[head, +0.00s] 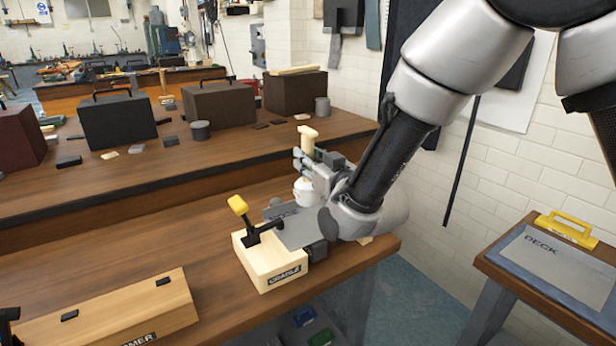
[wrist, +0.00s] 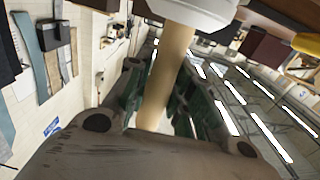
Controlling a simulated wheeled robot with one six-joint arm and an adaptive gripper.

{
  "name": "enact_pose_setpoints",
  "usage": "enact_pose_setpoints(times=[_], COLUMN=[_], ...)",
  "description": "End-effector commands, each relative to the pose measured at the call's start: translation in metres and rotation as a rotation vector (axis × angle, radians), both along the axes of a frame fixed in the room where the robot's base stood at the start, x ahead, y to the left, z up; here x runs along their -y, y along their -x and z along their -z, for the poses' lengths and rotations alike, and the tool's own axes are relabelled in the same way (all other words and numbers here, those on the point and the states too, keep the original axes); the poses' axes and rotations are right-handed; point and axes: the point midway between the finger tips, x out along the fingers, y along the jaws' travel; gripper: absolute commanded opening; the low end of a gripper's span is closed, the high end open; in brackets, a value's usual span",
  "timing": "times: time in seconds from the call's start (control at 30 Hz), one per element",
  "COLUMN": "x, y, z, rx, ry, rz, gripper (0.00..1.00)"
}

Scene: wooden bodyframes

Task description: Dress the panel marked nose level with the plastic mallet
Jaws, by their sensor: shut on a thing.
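The mallet has a pale wooden handle (head: 308,136) and a white head (head: 304,186). My gripper (head: 310,165) is shut on the handle, with the head hanging below above the bench. In the wrist view the handle (wrist: 166,72) passes between the green-padded fingers (wrist: 165,105), and the white head (wrist: 190,12) is at the top edge. A grey sheet panel (head: 298,230) lies on the wooden box marked CRADLE (head: 272,262), beside a yellow-handled clamp (head: 240,208). My arm hides part of the panel.
A wooden box, its label partly readable as FORMER (head: 110,315), lies at the bench's near left. A side table at right bears a grey plate marked DECK (head: 560,258) and a yellow-handled tool (head: 568,228). Dark cases (head: 118,120) and tins stand on the raised bench behind.

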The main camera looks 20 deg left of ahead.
Motion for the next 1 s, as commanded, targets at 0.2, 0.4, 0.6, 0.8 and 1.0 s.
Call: enact_pose_setpoints(times=[0.2,0.4,0.6,0.8,1.0], x=[0.000,0.000,0.007,0.029,0.045], y=[0.000,0.000,0.013,0.050,0.075], z=[-0.006,-0.006,-0.009,-0.019,-0.025], rx=[0.000,0.001,0.001,0.001,0.000], ry=[0.001,0.001,0.001,-0.001,0.000], rz=[0.000,0.000,-0.002,-0.003,-0.002], gripper=[0.00,0.00,0.00,0.00,0.00])
